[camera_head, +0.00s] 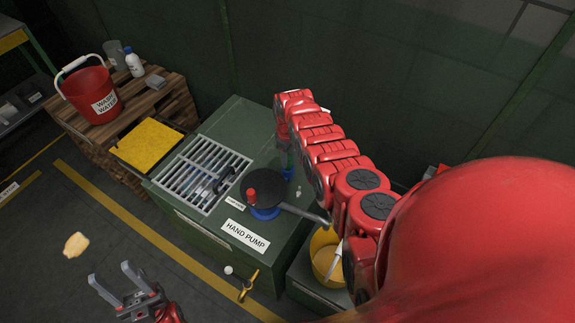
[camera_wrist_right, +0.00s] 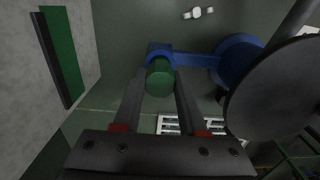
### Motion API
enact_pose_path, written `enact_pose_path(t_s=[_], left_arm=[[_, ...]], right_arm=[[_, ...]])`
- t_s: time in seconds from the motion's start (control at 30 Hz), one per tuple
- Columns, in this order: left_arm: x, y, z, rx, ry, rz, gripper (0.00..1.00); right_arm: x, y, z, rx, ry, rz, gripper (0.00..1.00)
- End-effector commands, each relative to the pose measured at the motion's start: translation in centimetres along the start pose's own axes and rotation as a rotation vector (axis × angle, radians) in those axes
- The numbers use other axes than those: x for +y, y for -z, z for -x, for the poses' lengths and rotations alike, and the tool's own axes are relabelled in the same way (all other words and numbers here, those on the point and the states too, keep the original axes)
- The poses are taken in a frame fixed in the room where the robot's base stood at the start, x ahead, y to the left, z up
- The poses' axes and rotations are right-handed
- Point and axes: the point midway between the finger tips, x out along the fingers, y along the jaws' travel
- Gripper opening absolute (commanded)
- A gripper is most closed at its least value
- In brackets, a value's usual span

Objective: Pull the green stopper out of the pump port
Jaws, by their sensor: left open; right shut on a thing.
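The green stopper (camera_wrist_right: 160,78) sits at the blue pump port (camera_wrist_right: 158,50) in the right wrist view. My right gripper (camera_wrist_right: 161,85) is shut on it, one dark finger on each side. How deep the stopper sits in the port is hidden. In the head view the blue port (camera_head: 287,174) is behind the hand pump, under the end of my right arm, and the stopper is hard to make out. The hand pump (camera_head: 265,188) has a black disc, a blue base and a red knob. My left gripper (camera_head: 122,277) is open and empty above the floor, at the lower left.
The green pump cabinet (camera_head: 275,240) carries a drain grate (camera_head: 203,172). A yellow bucket (camera_head: 325,258) stands at its right. A red bucket (camera_head: 90,95) and bottle (camera_head: 134,63) stand on a wooden crate at the left. A yellow cloth (camera_head: 76,244) lies on the floor.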

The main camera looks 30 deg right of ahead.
Motion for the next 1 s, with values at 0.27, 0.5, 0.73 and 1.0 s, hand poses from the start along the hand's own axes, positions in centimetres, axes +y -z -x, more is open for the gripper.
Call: enact_pose_path(t_s=[0.27,0.5,0.73,1.0], left_arm=[[-0.1,0.2,-1.5,0.0,0.0,0.0,0.5],[-0.1,0.4,-2.5,0.0,0.0,0.0,0.5],[-0.2,0.6,-3.5,0.0,0.0,0.0,0.5],[-0.2,0.7,-4.4,0.0,0.0,0.0,0.5]], right_arm=[[0.0,0.0,1.5,0.0,0.0,0.0,0.0],[0.0,0.0,2.6,0.0,0.0,0.0,0.0],[0.0,0.0,3.6,0.0,0.0,0.0,0.0],[0.0,0.0,4.5,0.0,0.0,0.0,0.0]])
